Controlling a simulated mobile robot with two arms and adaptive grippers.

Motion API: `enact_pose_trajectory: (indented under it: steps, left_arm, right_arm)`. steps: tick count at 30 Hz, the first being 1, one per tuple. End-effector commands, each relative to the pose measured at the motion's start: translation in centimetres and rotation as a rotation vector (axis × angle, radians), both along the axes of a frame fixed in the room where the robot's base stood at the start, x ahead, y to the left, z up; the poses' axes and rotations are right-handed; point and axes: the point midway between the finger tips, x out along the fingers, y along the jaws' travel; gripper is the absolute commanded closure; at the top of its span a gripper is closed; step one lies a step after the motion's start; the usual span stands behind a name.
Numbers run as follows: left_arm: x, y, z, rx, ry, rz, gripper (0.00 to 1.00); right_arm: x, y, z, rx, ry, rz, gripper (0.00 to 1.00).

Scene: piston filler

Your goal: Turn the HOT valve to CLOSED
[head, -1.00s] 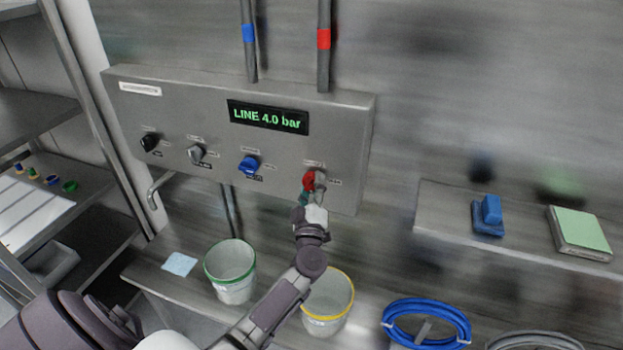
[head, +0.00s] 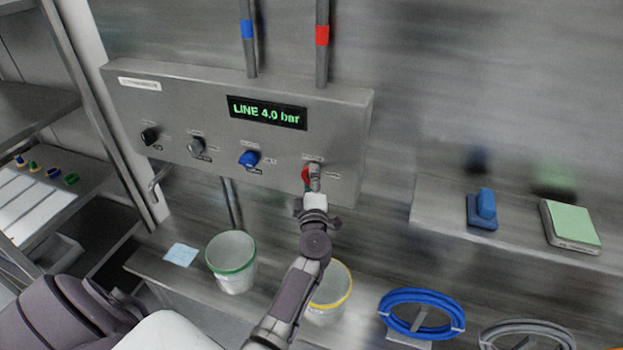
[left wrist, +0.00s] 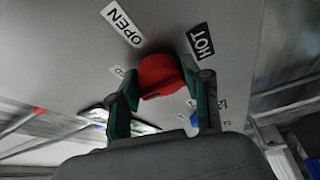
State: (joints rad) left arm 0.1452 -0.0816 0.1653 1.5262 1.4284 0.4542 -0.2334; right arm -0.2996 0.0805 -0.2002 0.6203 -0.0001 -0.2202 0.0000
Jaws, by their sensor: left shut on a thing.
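The red HOT valve knob (head: 306,175) is at the right end of the steel panel (head: 343,150), partly hidden behind my left gripper (head: 311,180). In the left wrist view the red knob (left wrist: 161,77) sits between the two dark green fingers of my left gripper (left wrist: 165,98), which is shut on it. The OPEN label (left wrist: 122,22) and the HOT label (left wrist: 200,41) show beside the knob. The CLOSED label cannot be read. My right gripper is not in view.
A blue knob (head: 249,158) and two darker knobs line the panel to the left. The display (head: 267,112) reads LINE 4.0 bar. Below stand a green-rimmed bucket (head: 232,265), a yellow-rimmed bucket (head: 330,292) behind my arm, and a blue hose coil (head: 421,314).

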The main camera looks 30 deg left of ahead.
Motion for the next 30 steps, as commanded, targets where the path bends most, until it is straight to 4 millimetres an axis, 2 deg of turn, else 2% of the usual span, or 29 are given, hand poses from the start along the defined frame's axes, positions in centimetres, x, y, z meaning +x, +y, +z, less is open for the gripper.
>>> enact_pose_trajectory:
  steps: [8,9,13,23,30]
  left_arm:
    - [0.0,0.0,-0.1,-0.006,-0.001,0.000,0.87]
    - [0.0,0.0,-0.1,-0.005,0.000,0.000,0.47]
    - [0.0,0.0,-0.1,-0.004,0.000,0.000,0.27]
    - [-0.2,-0.1,-0.1,-0.002,0.000,0.000,0.27]
    - [-3.0,-2.1,-0.5,-0.004,0.002,0.000,0.27]
  right_arm:
    - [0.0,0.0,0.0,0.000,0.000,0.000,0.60]
    - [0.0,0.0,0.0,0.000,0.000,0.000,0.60]
    - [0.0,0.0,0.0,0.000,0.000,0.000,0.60]
    - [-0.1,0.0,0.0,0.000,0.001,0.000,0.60]
    - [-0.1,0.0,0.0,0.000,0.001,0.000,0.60]
